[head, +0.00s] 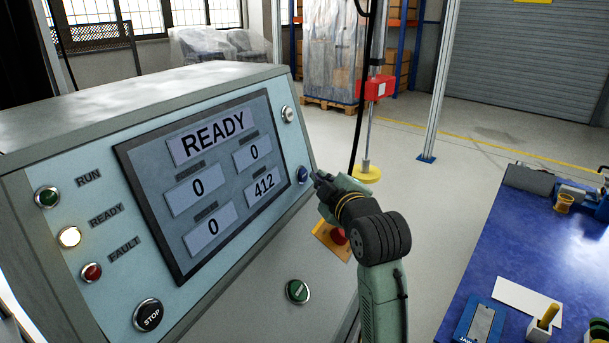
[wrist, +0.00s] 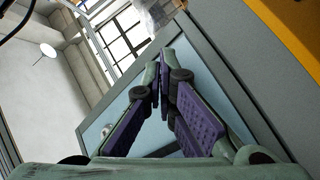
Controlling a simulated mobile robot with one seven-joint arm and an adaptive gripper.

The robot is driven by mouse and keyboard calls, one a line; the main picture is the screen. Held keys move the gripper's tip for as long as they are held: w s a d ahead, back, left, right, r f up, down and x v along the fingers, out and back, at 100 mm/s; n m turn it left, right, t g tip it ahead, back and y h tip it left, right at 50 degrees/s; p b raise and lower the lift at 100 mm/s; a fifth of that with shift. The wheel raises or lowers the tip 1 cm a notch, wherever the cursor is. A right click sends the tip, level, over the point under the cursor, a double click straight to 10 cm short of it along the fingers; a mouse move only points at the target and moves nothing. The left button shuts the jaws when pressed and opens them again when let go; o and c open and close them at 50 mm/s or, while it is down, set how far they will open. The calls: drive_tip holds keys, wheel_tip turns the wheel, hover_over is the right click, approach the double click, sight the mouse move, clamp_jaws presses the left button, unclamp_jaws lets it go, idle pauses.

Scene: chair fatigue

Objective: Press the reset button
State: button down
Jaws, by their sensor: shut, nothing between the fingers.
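A grey-green control console (head: 270,240) stands at the left of the head view with a tilted panel. A blue button (head: 302,174) sits on its right edge, below a white button (head: 288,114). I cannot read a reset label on either. My gripper (head: 316,179) is just right of the blue button, its tips very close to it; I cannot tell whether they touch. In the wrist view, my gripper (wrist: 164,65) has its purple-padded fingers closed together at the tips with nothing between them. The blue button does not show clearly there.
The screen (head: 212,146) reads READY, 0, 0, 0 and 412. The READY lamp (head: 69,237) is lit. A blue-topped bench (head: 470,250) stands right.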

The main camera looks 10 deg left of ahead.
drive_tip(key=shift+s+d+r, duration=0.2)
drive_tip(key=shift+s+d, duration=0.1)
drive_tip(key=shift+d, duration=0.45)
drive_tip(key=shift+s+d+r, duration=0.2)
drive_tip(key=shift+s+d, duration=0.1)
drive_tip(key=shift+d, duration=0.45)
drive_tip(key=shift+s+d+r, duration=0.2)
drive_tip(key=shift+s+d, duration=0.1)
drive_tip(key=shift+d, duration=0.45)
